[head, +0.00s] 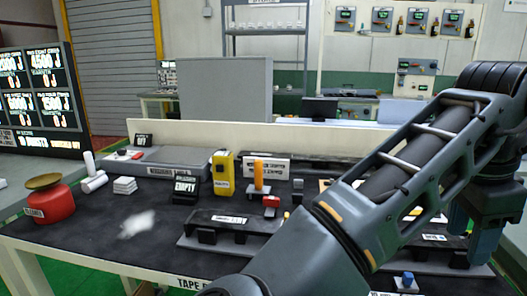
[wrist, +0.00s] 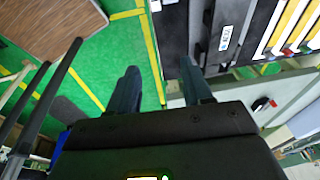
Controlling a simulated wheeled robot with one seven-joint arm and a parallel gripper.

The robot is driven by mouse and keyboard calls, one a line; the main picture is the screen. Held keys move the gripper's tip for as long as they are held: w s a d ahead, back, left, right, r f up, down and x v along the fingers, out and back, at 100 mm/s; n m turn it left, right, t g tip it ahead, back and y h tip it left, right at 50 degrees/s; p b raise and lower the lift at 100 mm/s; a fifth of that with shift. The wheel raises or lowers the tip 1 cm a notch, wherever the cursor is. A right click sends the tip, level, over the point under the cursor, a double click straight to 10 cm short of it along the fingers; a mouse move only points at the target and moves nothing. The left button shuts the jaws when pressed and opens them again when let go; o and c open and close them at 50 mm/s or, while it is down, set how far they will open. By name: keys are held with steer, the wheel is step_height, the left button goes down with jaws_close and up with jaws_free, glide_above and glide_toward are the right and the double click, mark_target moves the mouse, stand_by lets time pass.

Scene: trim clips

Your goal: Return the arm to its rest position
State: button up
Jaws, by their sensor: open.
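My arm (head: 400,160) reaches across the right side of the head view, bent at the elbow, and covers the right part of the table. My gripper (head: 472,235) hangs at the far right of the head view, fingers pointing down. In the wrist view the two dark fingers (wrist: 160,85) stand apart with nothing between them. Green floor with yellow lines shows beyond them, with dark table gear at the upper right. How far the fingers are from the table is hard to tell.
A small blue part (head: 407,280) stands at the front right. A low cream wall (head: 240,139) runs behind.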

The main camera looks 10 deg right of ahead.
steer(key=d+r+n+t+h, duration=0.2)
steer(key=d+n+t+h, duration=0.3)
steer(key=d+h, duration=0.75)
steer(key=a+f+n+t+y, duration=0.1)
steer(key=a+f+n+t, duration=0.1)
steer(key=n, duration=0.3)
steer(key=s+a+f+n+t+y, duration=0.1)
steer(key=f+n+t+y, duration=0.1)
steer(key=f+n+t, duration=0.2)
steer(key=a+f+n+t+y, duration=0.2)
steer(key=f+n+t, duration=0.1)
steer(key=n, duration=0.2)
steer(key=shift+s+a+n+p, duration=0.3)
steer(key=shift+s+a, duration=0.05)
steer(key=s+a+f+n+y, duration=0.2)
steer(key=s+a+f+y, duration=0.25)
steer(key=s+a, duration=0.35)
steer(key=s+a+f+n+y, duration=0.2)
steer(key=s+a+f+y, duration=0.3)
steer(key=s, duration=0.4)
steer(key=s+a+r+m, duration=0.1)
steer(key=s+a+m, duration=0.1)
steer(key=s+a, duration=0.5)
steer(key=f+v, duration=0.1)
steer(key=v, duration=0.3)
steer(key=shift+s+r, duration=0.2)
steer(key=shift+s, duration=0.35)
